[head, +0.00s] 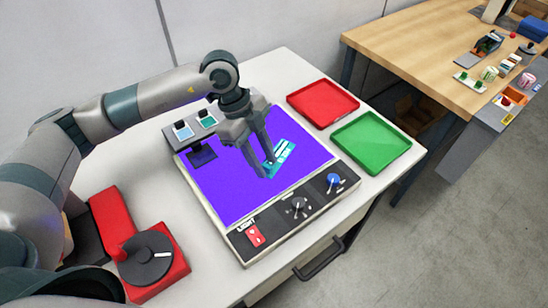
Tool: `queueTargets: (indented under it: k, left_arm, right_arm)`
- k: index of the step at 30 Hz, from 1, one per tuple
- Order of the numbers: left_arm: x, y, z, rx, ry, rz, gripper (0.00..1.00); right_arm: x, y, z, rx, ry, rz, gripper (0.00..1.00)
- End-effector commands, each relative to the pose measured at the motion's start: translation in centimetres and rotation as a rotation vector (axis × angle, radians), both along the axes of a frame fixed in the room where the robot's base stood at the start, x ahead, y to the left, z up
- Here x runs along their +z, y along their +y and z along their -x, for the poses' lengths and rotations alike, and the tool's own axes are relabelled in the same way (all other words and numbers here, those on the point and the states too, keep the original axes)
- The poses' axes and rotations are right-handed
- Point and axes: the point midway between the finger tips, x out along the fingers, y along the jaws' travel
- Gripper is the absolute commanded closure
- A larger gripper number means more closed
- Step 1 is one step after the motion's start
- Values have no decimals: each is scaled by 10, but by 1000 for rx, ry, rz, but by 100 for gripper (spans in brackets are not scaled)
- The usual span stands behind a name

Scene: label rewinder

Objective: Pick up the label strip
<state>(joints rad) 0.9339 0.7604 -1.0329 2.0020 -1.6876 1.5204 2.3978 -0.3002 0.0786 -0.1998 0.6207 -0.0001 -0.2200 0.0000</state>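The label strip (284,153) is a small teal piece with pale patches. It lies on the purple lit panel (222,196) of a white box, right of the panel's middle. My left gripper (267,168) reaches down over the panel with its two fingers spread apart. The fingertips are at the strip's left end; I cannot tell whether they touch it. Part of the strip is hidden behind a finger. My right gripper is not in view.
A red tray (323,93) and a green tray (371,132) stand right of the panel. Knobs (298,206) and a red switch (255,235) line the box's front. A red device with a grey disc (146,262) stands at front left. A wooden table (420,50) stands beyond.

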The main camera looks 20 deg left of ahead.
Motion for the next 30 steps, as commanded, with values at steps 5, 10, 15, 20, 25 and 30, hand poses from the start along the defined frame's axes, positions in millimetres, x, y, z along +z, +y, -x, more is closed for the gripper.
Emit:
queueTargets:
  k: [5, 10, 15, 20, 25, 30]
  left_arm:
    - [0, 0, 0, 0, 0, 0, 68]
    - [0, 0, 0, 0, 0, 0, 70]
    - [0, 0, 0, 0, 0, 0, 100]
    - [1, 0, 0, 0, 0, 0, 100]
    - [1, 0, 0, 0, 0, 0, 100]
    - [9, 0, -1, -1, -3, 2, 100]
  right_arm:
    - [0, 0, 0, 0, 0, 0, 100]
    - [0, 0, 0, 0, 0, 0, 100]
    - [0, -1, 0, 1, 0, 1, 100]
    - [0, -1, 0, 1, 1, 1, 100]
    - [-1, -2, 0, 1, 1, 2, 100]
    - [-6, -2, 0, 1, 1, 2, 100]
